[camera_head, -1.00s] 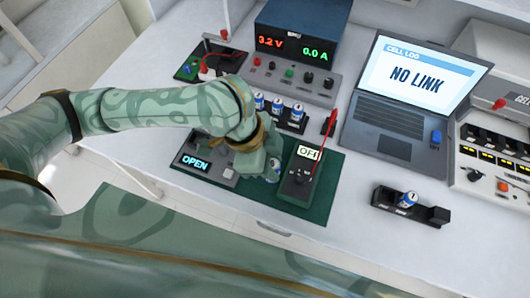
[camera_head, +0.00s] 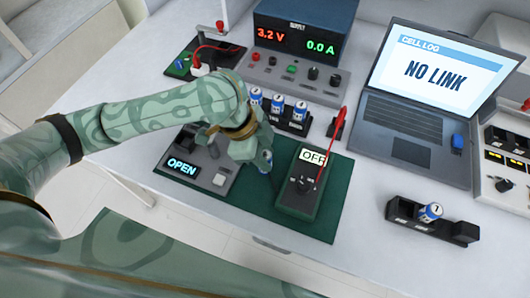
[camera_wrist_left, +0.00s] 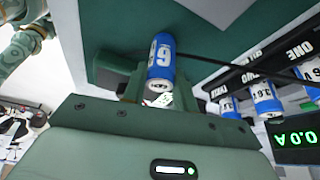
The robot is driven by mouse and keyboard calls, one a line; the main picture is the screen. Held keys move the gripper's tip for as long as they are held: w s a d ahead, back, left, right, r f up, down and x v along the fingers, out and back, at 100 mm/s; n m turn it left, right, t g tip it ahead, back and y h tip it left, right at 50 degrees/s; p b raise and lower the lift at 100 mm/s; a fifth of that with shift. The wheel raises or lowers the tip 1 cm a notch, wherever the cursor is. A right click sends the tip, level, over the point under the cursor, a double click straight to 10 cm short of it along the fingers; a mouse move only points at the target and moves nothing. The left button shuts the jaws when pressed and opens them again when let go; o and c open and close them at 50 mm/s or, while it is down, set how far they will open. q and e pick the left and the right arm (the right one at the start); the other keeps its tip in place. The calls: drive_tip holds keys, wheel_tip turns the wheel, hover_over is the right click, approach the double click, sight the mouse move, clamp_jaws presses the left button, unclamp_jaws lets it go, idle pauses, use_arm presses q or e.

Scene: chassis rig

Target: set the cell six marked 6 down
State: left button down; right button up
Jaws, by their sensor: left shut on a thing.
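My left gripper (camera_head: 264,164) is shut on cell six (camera_wrist_left: 161,60), a blue and white cylinder with a 6 on its side in the left wrist view. In the head view cell six (camera_head: 264,160) is mostly hidden by the gripper. It is over the green mat (camera_head: 232,203), between the grey device reading OPEN (camera_head: 218,180) and the dark green meter reading OFF (camera_head: 302,188). I cannot tell whether the cell's lower end touches the mat. My right gripper is not in view.
Behind the gripper is a black rack (camera_head: 294,127) with three blue cells. The red probe (camera_head: 331,142) stands up by the meter. A black holder (camera_head: 404,210) with a cell marked 1 (camera_head: 431,212) lies right. A laptop (camera_head: 421,105) and power supply (camera_head: 302,45) stand behind. The white front bench is clear.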

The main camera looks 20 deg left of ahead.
use_arm(q)
drive_tip(key=c, duration=1.1)
unclamp_jaws()
drive_tip(key=shift+f, duration=0.1)
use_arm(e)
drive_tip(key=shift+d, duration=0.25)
use_arm(q)
drive_tip(key=shift+r, duration=0.4)
drive_tip(key=p+v, duration=0.5)
drive_tip(key=v, duration=0.6)
drive_tip(key=shift+a+r+p, duration=0.2)
drive_tip(key=shift+p, duration=0.2)
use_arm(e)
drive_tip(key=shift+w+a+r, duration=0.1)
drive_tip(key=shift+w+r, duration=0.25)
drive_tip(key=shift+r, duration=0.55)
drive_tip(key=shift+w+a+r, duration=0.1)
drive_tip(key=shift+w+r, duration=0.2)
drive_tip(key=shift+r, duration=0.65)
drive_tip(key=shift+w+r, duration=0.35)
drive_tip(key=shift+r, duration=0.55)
